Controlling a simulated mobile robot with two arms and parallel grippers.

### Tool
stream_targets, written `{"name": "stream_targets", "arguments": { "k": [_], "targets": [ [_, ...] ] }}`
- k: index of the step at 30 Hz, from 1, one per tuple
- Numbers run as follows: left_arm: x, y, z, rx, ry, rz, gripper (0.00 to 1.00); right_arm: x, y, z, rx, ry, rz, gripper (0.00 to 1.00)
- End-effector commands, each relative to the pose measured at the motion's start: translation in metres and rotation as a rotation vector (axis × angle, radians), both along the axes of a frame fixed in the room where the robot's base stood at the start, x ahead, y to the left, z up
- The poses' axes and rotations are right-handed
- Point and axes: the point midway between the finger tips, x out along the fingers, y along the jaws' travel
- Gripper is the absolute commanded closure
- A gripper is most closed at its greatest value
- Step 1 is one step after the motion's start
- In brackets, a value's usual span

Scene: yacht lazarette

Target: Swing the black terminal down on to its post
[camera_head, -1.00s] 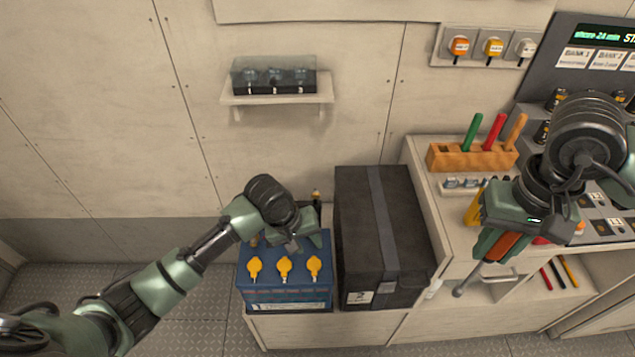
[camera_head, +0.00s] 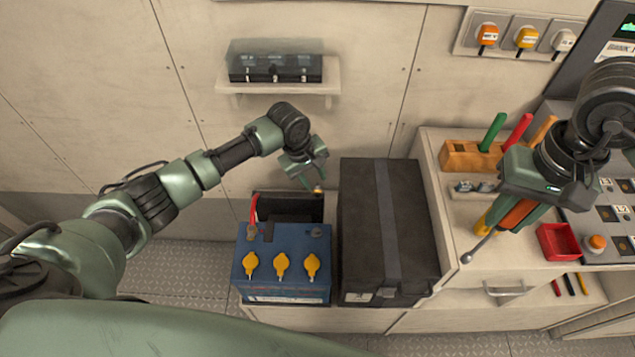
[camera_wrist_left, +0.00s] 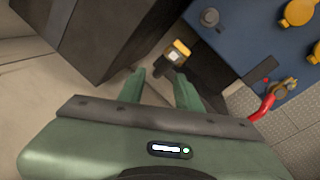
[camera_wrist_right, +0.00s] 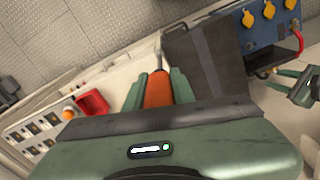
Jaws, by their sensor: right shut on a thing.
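The blue battery (camera_head: 283,270) with yellow caps stands on the low bench. The black terminal (camera_wrist_left: 172,68), with a yellow-brass part (camera_wrist_left: 178,50), stands off the battery's back right corner, raised off its bare grey post (camera_wrist_left: 209,18). In the head view, the terminal's brass end (camera_head: 318,190) shows just below my left gripper (camera_head: 310,180). In the left wrist view, my left gripper (camera_wrist_left: 162,84) is open and empty, its fingers pointing at the terminal. My right gripper (camera_wrist_right: 158,82) is shut on an orange-handled tool (camera_wrist_right: 157,92), held above the right bench; it also shows in the head view (camera_head: 516,213).
A black box (camera_head: 385,235) stands close on the battery's right. A red cable (camera_head: 254,208) with a clamp sits at the battery's back left. A wall shelf (camera_head: 278,90) is above. A tool block (camera_head: 470,157) and red tray (camera_head: 559,242) are on the right bench.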

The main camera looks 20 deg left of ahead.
Motion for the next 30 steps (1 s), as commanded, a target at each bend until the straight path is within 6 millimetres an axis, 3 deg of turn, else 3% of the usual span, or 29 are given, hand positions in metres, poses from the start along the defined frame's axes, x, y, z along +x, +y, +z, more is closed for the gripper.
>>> {"name": "stream_targets", "arguments": {
  "k": [3, 9, 20, 24, 30],
  "targets": [
    [0.004, -0.004, -0.021, 0.000, 0.002, 0.002, 0.66, 0.000, 0.000, 0.002, 0.000, -0.001, -0.001, 1.00],
    [0.008, -0.007, -0.040, 0.000, 0.001, 0.001, 0.66, 0.000, 0.000, 0.002, 0.000, -0.001, 0.000, 1.00],
    [0.009, -0.008, -0.044, -0.001, -0.001, 0.000, 0.66, 0.000, 0.000, 0.002, 0.000, -0.001, 0.000, 1.00],
    [0.009, -0.008, -0.043, -0.001, -0.001, 0.000, 1.00, 0.000, 0.000, 0.002, 0.000, -0.001, 0.000, 1.00],
    [0.009, -0.009, -0.043, -0.003, -0.002, 0.000, 1.00, 0.000, 0.000, 0.002, 0.000, -0.001, 0.000, 1.00]
  ]
}}
